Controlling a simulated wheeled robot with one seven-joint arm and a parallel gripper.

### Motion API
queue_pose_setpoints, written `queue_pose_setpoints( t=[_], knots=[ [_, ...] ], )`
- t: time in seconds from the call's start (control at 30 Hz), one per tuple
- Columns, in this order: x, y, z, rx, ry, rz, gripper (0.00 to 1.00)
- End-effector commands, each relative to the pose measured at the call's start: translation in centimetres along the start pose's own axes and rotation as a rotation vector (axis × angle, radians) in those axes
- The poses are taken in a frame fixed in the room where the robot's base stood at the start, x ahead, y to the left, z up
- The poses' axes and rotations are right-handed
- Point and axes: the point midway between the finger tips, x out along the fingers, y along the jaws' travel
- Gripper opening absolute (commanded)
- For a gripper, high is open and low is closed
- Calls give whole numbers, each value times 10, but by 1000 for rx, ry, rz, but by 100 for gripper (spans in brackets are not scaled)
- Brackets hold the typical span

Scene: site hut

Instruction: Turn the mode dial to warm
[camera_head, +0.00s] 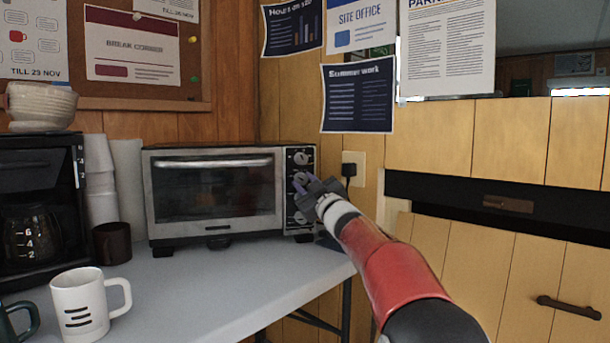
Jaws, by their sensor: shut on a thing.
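A toaster oven (212,190) with a steel front and a glass door stands on the grey counter. Its control panel (297,165) on the right side carries a vertical column of dials. The top dial (301,158) is in plain view. My gripper (301,184) reaches in from the lower right and is shut at the panel, on a dial below the top one. My gripper largely hides that dial and partly covers the lower part of the panel. The dial markings are too small to read, so I cannot tell which setting it points to. The oven door is closed.
A white mug (86,305) stands at the counter's front left, with a dark cup (112,243) behind it. A coffee maker (40,205) with a bowl (41,106) on top is at far left. A wall socket with a black plug (349,170) is right of the oven.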

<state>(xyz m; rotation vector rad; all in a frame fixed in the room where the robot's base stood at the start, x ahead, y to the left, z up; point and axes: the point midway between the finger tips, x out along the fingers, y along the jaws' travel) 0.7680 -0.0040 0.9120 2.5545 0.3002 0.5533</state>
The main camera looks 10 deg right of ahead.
Motion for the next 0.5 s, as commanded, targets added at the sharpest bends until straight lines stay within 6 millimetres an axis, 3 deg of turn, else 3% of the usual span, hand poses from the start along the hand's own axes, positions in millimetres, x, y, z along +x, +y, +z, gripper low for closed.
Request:
queue_pose_setpoints(
  t=[0.5],
  knots=[
    [1,3,-1,-219,1,-90,4]
  ],
)
